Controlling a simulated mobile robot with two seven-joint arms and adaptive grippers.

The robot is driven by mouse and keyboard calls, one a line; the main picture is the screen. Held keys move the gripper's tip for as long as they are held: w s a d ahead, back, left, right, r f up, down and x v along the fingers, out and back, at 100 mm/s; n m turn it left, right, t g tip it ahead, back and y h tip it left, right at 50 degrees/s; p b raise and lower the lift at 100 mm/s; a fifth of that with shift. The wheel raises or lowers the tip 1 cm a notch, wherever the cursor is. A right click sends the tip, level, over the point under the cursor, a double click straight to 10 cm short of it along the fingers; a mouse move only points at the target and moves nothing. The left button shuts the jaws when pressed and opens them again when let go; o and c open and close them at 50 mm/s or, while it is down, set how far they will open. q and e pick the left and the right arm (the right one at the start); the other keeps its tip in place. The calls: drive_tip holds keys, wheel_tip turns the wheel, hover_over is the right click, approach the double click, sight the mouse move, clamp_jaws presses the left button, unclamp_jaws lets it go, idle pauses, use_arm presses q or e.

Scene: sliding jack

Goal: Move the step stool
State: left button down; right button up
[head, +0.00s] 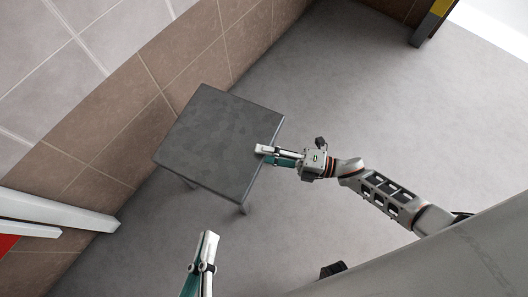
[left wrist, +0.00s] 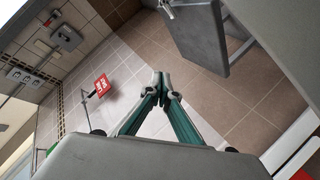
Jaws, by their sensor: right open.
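The step stool (head: 215,140) has a dark grey square top and stands upright on the floor close to the tiled wall. It also shows in the left wrist view (left wrist: 205,40) at the upper right. My right gripper (head: 268,154) is open at the stool's right edge. One finger reaches over the top's rim; whether the other is below or beside the edge I cannot tell. My left gripper (head: 208,240) is below the stool in the head view, apart from it. In the left wrist view its fingertips (left wrist: 160,78) meet, with nothing between them.
A tiled wall (head: 140,85) runs along the stool's far left side. White bars (head: 60,212) and a red panel stand at the lower left. A dark and yellow post (head: 430,22) is at the top right. The grey floor (head: 350,100) right of the stool is clear.

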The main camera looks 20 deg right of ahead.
sight(239, 150)
drive_tip(key=shift+a, duration=0.1)
drive_tip(key=shift+b+x, duration=0.5)
drive_tip(key=shift+x, duration=3.35)
clamp_jaws()
